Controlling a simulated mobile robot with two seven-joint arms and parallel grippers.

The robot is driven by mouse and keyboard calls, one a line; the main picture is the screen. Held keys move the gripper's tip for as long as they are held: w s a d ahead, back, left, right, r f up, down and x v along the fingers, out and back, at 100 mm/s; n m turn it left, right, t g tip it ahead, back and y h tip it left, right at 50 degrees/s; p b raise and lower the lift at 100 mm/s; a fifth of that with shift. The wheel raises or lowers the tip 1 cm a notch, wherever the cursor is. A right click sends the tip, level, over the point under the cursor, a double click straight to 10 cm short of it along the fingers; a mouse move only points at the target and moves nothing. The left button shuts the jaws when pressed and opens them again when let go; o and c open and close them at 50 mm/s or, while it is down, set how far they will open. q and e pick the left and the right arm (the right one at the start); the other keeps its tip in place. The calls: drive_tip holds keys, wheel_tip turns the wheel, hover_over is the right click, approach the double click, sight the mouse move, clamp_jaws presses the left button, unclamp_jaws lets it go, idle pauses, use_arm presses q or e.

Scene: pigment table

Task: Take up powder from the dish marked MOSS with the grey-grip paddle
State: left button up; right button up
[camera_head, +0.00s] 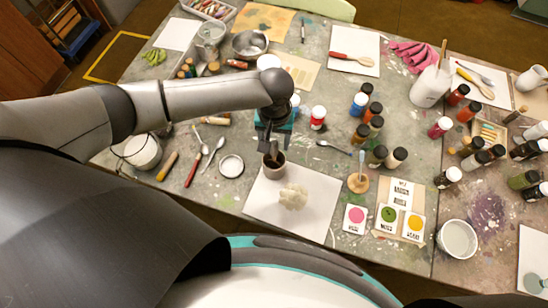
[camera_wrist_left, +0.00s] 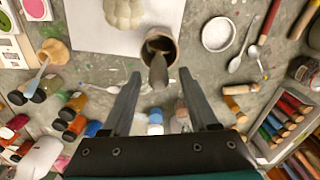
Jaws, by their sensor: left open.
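A dark grey grip (camera_head: 273,149), which looks like the grey-grip paddle's, stands up out of a brown cup (camera_head: 273,168) on the white sheet. In the left wrist view the grip (camera_wrist_left: 158,74) leans out of the cup (camera_wrist_left: 167,42), and its lower part is hidden inside. My left gripper (camera_head: 271,138) is just above the cup, open. In the wrist view its fingers (camera_wrist_left: 160,76) are on either side of the grip, apart from it. A dish of green powder (camera_head: 388,214), likely MOSS, stands between pink and yellow dishes; its label is too small to read surely. My right gripper is not in view.
A pale lumpy object (camera_head: 293,196) sits on the white sheet beside the cup. A wooden stand (camera_head: 358,183) with a blue-grey handle is near the dishes. Dark-capped bottles (camera_head: 366,130) crowd behind it. A white bowl (camera_head: 458,239) stands right of the dishes.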

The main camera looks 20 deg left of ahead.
sight(274, 154)
use_arm(q)
drive_tip(key=shift+s+d+f+b, duration=0.15)
drive_tip(key=shift+s+f, duration=0.1)
drive_tip(key=shift+f, duration=1.1)
drive_tip(key=shift+s+a+f+b, duration=0.1)
drive_tip(key=shift+s+f+b, duration=0.1)
drive_tip(key=shift+f, duration=1.15)
clamp_jaws()
